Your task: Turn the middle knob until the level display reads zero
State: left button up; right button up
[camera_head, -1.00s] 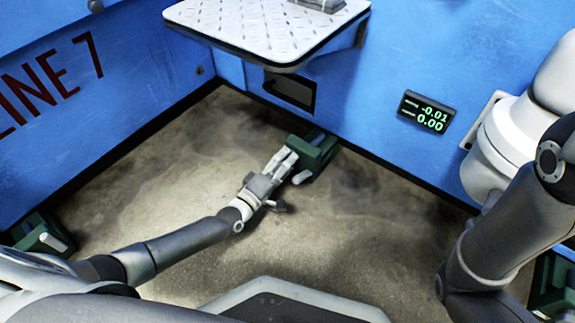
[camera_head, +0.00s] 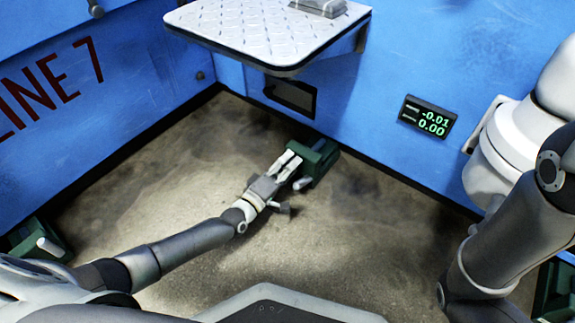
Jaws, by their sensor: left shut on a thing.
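The level display (camera_head: 427,117) on the blue wall reads -0.01 on its upper line and 0.00 on its lower line, in green digits. The middle knob's green block (camera_head: 321,160) stands on the floor against the wall, below and to the left of the display. My left gripper (camera_head: 287,165) reaches it from the lower left and is shut on the knob at the block's near side. The fingers hide most of the knob. My right arm shows at the right edge, but its gripper is out of view.
A metal tread-plate shelf (camera_head: 265,32) juts from the wall above the block. Another green block (camera_head: 40,238) with a pale knob stands at the lower left, and a third (camera_head: 553,290) is partly visible at the lower right. The floor between is clear.

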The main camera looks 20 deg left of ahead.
pick_arm(q)
jog(key=m+p, duration=0.2)
jog(key=m, duration=0.1)
jog(key=shift+f+m+p, duration=0.1)
jog(key=shift+m+p, duration=0.5)
jog(key=shift+m, duration=1)
jog(key=o, duration=1)
jog(key=shift+o, duration=0.2)
jog(key=shift+s+a, duration=0.1)
jog(key=v, duration=1.1)
jog(key=shift+s, duration=0.4)
